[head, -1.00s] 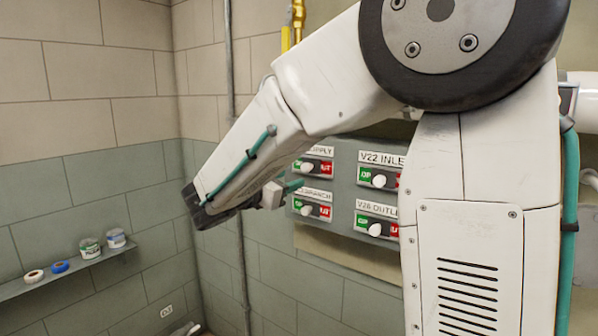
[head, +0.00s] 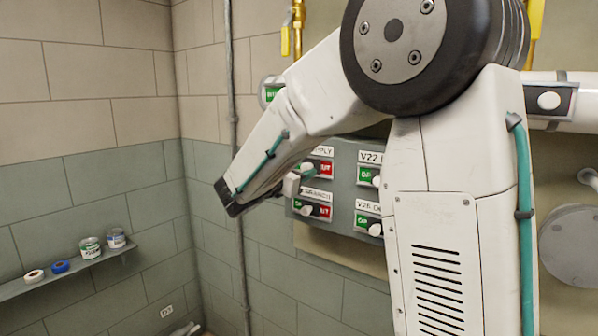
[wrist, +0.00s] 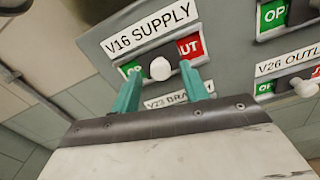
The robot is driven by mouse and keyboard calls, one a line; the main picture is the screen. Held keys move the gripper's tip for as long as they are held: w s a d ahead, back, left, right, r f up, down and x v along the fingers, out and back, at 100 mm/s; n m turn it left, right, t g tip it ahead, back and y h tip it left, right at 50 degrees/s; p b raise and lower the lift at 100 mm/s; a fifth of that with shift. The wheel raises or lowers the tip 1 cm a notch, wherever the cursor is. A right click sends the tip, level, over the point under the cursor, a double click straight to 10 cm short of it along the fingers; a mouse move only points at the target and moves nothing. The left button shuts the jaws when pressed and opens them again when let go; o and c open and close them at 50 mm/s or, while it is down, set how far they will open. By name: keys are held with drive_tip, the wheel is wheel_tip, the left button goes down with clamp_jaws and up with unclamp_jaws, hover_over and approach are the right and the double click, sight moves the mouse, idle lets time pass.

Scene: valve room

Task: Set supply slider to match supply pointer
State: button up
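The supply slider, under the label V16 SUPPLY, has a white knob (wrist: 160,68) in a dark slot between a green OP field (wrist: 131,69) and a red field (wrist: 190,46). The knob stands about midway between them. My gripper (wrist: 163,88) is open, its two teal fingers apart, one on each side below the knob in the wrist view. I cannot tell whether they touch it. In the head view my gripper (head: 302,178) is at the left of the grey panel (head: 342,195) and hides much of the supply slider. I cannot make out a supply pointer for certain.
The V23 BRANCH slider (head: 312,210) is just below, with V22 and V26 sliders to the right. A partly hidden round fitting with a green label (head: 270,91) is on the wall. A vertical pipe (head: 234,120) and a shelf (head: 75,270) are at left.

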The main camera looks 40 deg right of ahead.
clamp_jaws()
drive_tip(key=shift+w+a, duration=0.3)
drive_tip(key=shift+w, duration=0.5)
drive_tip(key=shift+w+a, duration=0.3)
drive_tip(key=shift+w, duration=0.5)
drive_tip(key=shift+o, duration=0.6)
unclamp_jaws()
drive_tip(key=v, duration=0.8)
